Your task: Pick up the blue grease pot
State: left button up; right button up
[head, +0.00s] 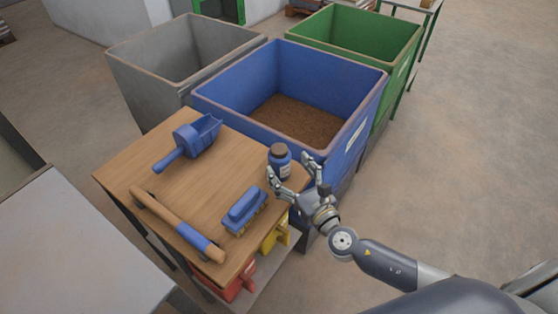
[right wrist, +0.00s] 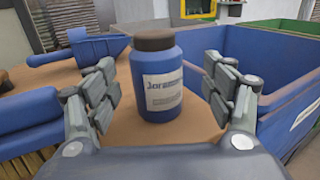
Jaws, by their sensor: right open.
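The blue grease pot (head: 279,162) stands upright on the wooden table top (head: 217,170), near its right corner by the blue bin. It has a dark brown lid and a white label. In the right wrist view the pot (right wrist: 157,82) stands straight ahead, between the fingers. My right gripper (head: 293,170) comes in from the right and is open, with one finger on either side of the pot. In the right wrist view a gap shows between the pot and each finger of the gripper (right wrist: 160,90). My left gripper is not in view.
On the table lie a blue scoop (head: 190,140), a blue brush (head: 244,209) close to the pot, and a wooden-handled tool (head: 178,226). A blue bin (head: 355,137) of brown grain adjoins the table; grey (head: 145,85) and green (head: 400,75) bins stand behind.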

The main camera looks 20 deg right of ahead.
aim_at(279, 158)
jog(key=w, duration=0.1)
jog(key=w+a, duration=0.1)
jog(key=w, duration=0.1)
jog(key=w+p, duration=0.1)
jog(key=w, duration=0.1)
jog(key=shift+a+f, duration=0.2)
jog(key=shift+a, duration=0.05)
jog(key=c, duration=1.4)
